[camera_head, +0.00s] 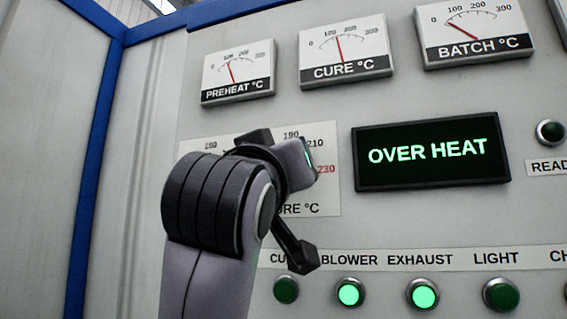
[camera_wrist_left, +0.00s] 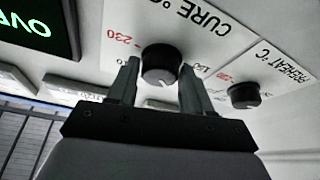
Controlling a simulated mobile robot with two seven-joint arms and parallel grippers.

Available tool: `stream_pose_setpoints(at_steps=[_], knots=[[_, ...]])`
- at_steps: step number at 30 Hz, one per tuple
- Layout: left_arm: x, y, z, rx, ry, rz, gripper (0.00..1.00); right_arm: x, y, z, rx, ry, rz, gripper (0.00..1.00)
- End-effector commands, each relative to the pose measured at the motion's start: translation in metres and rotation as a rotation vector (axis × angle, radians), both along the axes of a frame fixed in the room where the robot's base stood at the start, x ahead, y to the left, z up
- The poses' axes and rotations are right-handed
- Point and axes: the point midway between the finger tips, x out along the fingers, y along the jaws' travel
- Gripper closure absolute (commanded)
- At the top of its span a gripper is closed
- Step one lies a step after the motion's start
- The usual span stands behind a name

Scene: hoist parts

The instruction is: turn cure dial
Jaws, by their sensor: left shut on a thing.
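The cure dial (camera_wrist_left: 162,62) is a round black knob with a white mark on its edge. It stands on a white scale plate (camera_wrist_left: 122,20) marked CURE °C, with 230 in red, upside down in the left wrist view. My left gripper (camera_wrist_left: 158,78) has one finger on each side of the knob and is shut on it. In the head view my left arm hides the dial, and only parts of its plate (camera_head: 325,195) show. The exact setting cannot be read. My right gripper is not in view.
A display (camera_head: 430,152) reads OVER HEAT in green. The preheat dial (camera_wrist_left: 243,95) is beside the cure dial. Gauges (camera_head: 345,52) line the top. Below, the blower (camera_head: 349,293) and exhaust (camera_head: 423,294) buttons glow green; the cure (camera_head: 286,290) and light (camera_head: 501,294) buttons are darker.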

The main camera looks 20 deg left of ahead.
Motion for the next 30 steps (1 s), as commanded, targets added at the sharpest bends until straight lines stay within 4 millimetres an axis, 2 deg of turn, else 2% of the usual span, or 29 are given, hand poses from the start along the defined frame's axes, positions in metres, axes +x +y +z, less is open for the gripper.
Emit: stream_pose_setpoints(at_steps=[1,2,3,14,25,30], knots=[[0.000,0.000,-0.001,0.001,0.003,0.000,0.81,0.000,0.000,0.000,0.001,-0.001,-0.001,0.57],[0.000,0.000,-0.001,0.001,0.003,0.000,0.44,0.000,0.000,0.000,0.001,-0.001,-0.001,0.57],[0.000,0.000,-0.001,0.001,0.003,0.000,0.31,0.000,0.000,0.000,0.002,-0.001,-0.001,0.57],[-0.004,-0.001,-0.002,0.001,0.001,-0.001,0.31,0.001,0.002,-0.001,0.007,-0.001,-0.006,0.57],[-0.053,-0.004,-0.023,0.001,-0.002,-0.003,0.31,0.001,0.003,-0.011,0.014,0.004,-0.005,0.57],[-0.065,-0.005,-0.027,0.000,0.002,-0.001,0.31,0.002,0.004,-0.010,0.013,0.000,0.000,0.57]])
